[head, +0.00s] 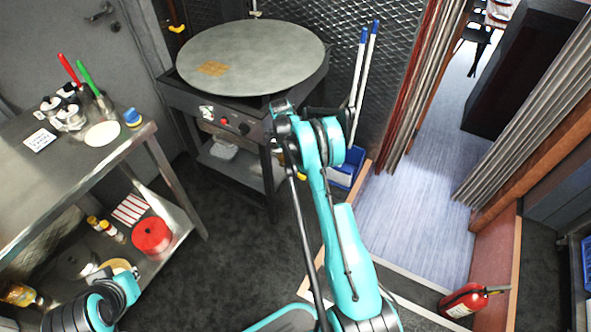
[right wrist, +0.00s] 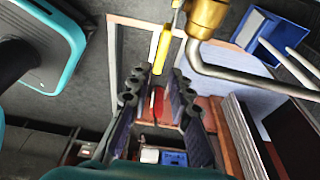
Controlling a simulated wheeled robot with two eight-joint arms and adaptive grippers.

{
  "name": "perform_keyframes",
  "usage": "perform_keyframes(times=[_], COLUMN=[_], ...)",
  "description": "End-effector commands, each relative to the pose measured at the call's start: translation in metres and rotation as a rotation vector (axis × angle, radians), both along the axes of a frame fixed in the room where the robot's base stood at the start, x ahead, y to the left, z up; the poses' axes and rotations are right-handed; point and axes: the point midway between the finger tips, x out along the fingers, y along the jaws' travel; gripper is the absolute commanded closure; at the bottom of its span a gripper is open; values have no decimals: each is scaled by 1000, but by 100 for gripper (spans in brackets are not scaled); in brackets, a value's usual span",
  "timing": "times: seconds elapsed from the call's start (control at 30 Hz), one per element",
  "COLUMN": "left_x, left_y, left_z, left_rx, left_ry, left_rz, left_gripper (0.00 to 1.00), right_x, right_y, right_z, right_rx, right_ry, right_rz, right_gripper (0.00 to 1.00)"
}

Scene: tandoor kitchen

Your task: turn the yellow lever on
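The yellow lever (right wrist: 161,48) hangs from a brass valve (right wrist: 207,18) on a metal pipe in the right wrist view. My right gripper (right wrist: 159,85) is open, with its two dark fingers apart. The lever's free end shows in the gap between the fingertips, and neither finger visibly touches it. I cannot tell the exact depth between them. In the head view my right arm reaches to the griddle stand's right side and hides the gripper; the lever is not clear there. My left arm shows at the bottom left, with its fingers out of view.
A round griddle (head: 250,57) tops the dark stand beside my right arm. Blue-tipped poles (head: 366,70) stand by a blue bin (head: 349,166) to its right. A steel table (head: 50,190) is at left. A fire extinguisher (head: 463,301) stands at lower right.

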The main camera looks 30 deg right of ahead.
Motion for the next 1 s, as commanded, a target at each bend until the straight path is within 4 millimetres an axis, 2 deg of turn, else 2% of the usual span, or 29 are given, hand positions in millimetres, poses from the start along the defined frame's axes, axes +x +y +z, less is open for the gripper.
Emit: perform_keyframes(times=[0.1,0.23,0.53,0.6,0.67,0.87,1.0], left_x=[0,0,0,0,0,0,0], left_y=[0,0,0,0,0,0,0], left_z=[0,0,0,0,2,20,30], left_rx=[0,0,0,0,0,0,0], left_ry=[0,0,0,0,0,0,0], left_rz=[0,0,0,0,0,0,0], left_gripper=[100,100,100,100,100,100,100], right_x=[0,0,0,0,-3,-25,-40], right_y=[0,0,0,-1,-3,-19,-25], right_z=[19,31,34,33,31,12,13], right_rx=[0,0,0,3,19,194,285], right_ry=[0,0,0,-3,-19,-246,-442], right_rz=[0,0,0,0,-1,7,3], right_gripper=[80,80,80,68,68,68,68])
